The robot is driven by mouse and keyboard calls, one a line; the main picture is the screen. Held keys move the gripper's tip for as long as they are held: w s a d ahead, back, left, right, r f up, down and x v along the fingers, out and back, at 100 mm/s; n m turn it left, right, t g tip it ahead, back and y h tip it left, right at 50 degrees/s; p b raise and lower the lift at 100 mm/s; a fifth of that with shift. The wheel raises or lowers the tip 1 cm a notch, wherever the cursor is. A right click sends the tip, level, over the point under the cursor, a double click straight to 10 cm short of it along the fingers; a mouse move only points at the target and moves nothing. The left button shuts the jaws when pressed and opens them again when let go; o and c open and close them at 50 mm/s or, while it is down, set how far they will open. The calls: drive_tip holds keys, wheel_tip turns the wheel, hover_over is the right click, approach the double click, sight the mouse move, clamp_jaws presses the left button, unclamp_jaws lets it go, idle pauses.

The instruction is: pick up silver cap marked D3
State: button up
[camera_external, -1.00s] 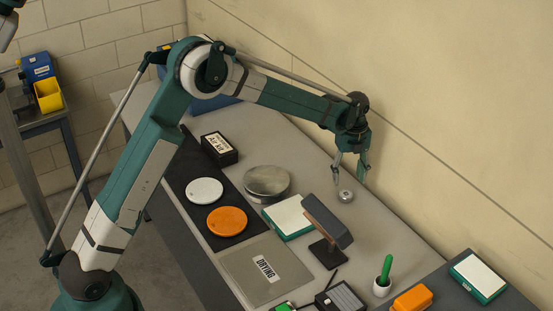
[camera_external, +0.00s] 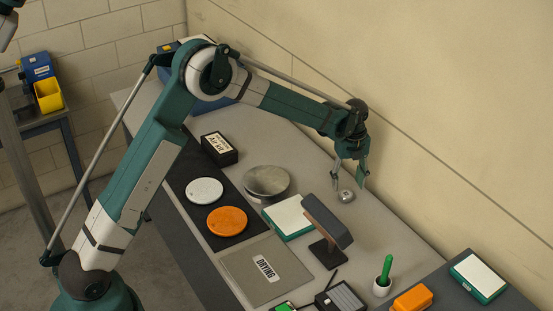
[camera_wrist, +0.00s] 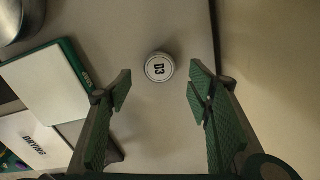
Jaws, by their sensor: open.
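The silver cap (camera_wrist: 159,67) is small and round, with D3 on its top. It stands on the grey bench; in the external view the cap (camera_external: 346,196) is near the wall side. My gripper (camera_wrist: 160,85) is open, with its two green fingers on either side of the cap in the picture and nothing between them. In the external view my gripper (camera_external: 350,182) hangs just above the cap. I cannot tell the exact height gap.
A white pad with green edges (camera_external: 288,217) and a dark angled stand (camera_external: 326,222) are close to the cap. A round metal dish (camera_external: 266,180) lies farther left. The wall (camera_external: 450,120) runs close behind. Bare bench surrounds the cap.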

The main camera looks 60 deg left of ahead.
sight(346, 194)
drive_tip(key=shift+f, duration=2.6)
drive_tip(key=c, duration=1)
